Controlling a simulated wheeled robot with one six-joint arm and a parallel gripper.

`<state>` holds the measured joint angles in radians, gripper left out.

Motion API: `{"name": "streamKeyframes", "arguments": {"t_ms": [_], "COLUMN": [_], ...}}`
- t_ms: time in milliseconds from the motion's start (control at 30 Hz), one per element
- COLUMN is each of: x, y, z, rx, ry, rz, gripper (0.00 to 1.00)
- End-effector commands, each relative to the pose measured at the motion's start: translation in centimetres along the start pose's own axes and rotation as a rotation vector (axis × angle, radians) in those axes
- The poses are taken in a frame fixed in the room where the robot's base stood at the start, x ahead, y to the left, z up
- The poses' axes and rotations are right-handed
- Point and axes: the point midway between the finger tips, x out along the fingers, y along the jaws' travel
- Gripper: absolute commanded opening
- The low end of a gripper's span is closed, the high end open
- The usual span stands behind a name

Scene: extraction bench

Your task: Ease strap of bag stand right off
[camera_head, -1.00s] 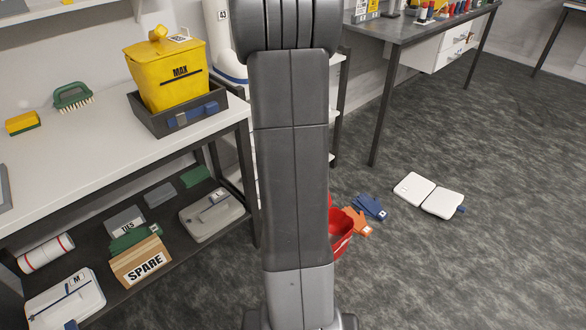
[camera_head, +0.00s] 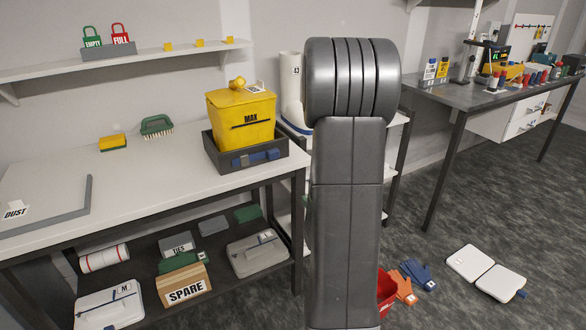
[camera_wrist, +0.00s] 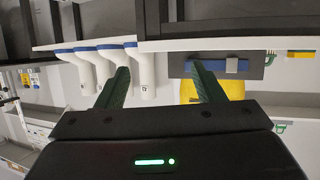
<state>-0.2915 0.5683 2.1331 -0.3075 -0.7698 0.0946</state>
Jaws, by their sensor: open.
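A dark grey stand (camera_head: 217,157) on the white bench holds a yellow bag (camera_head: 240,115) marked MAX. A blue strap (camera_head: 265,156) with a grey buckle piece (camera_head: 242,161) lies across the stand's front. The wrist view looks upside down. There the stand (camera_wrist: 178,66), its blue strap (camera_wrist: 206,70) and part of the yellow bag (camera_wrist: 188,92) appear right of centre, beyond my gripper (camera_wrist: 160,68). My gripper's two green fingers are apart with nothing held between them. The right finger overlaps the bag in the picture; no contact is visible. The head view hides my gripper.
White boots with blue soles stand by the bench; one shows in the head view (camera_head: 291,90), several in the wrist view (camera_wrist: 108,65). A lower shelf holds a SPARE box (camera_head: 183,286) and pouches. A red bucket (camera_head: 386,292) and gloves (camera_head: 404,288) lie on the floor.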

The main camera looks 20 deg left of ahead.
Motion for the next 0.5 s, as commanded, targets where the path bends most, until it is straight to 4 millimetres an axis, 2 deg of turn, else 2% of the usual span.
{"name": "streamKeyframes", "arguments": {"t_ms": [33,200,333,500], "x": [1.2,5.3,7.3,8.4], "y": [-0.2,-1.6,-2.7,-3.5], "z": [-1.4,-4.4,-5.6,-6.1], "rx": [-0.006,-0.019,-0.016,-0.009], "ry": [0.036,0.196,0.294,0.365], "rz": [-0.026,-0.13,-0.2,-0.252], "gripper": [0.62,0.62,0.62,0.62]}}
